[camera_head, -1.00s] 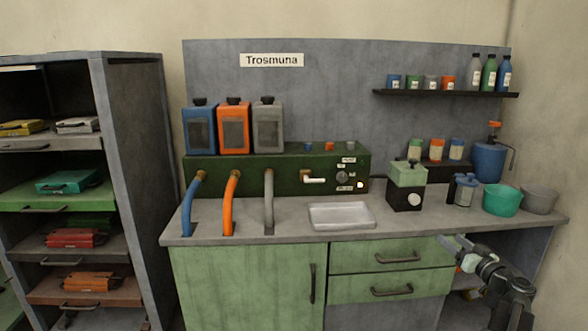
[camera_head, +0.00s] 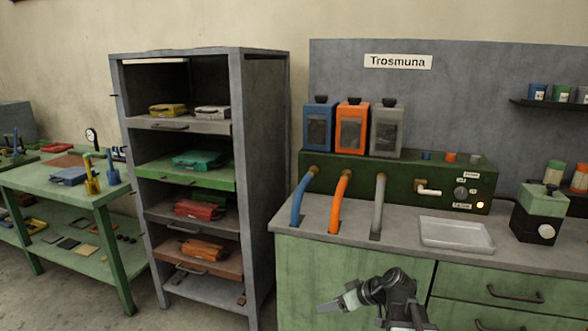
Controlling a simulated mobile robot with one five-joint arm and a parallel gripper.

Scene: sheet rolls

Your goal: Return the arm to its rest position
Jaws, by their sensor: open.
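My gripper (camera_head: 335,303) shows at the bottom of the head view, in front of the green cabinet door (camera_head: 300,265). It points to the left, away from the dark wrist and arm links. It is open, and I see nothing held in it. It is below the counter top (camera_head: 285,218) in the picture and looks apart from the cabinet. The lower part of my arm is cut off by the bottom edge of the frame.
A grey shelf rack (camera_head: 265,180) with several coloured cases stands left of the counter. A green workbench (camera_head: 115,195) is at far left. Blue, orange and grey hoses run into the counter top. A white tray (camera_head: 455,234) lies on it. Bare floor (camera_head: 75,285) shows at lower left.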

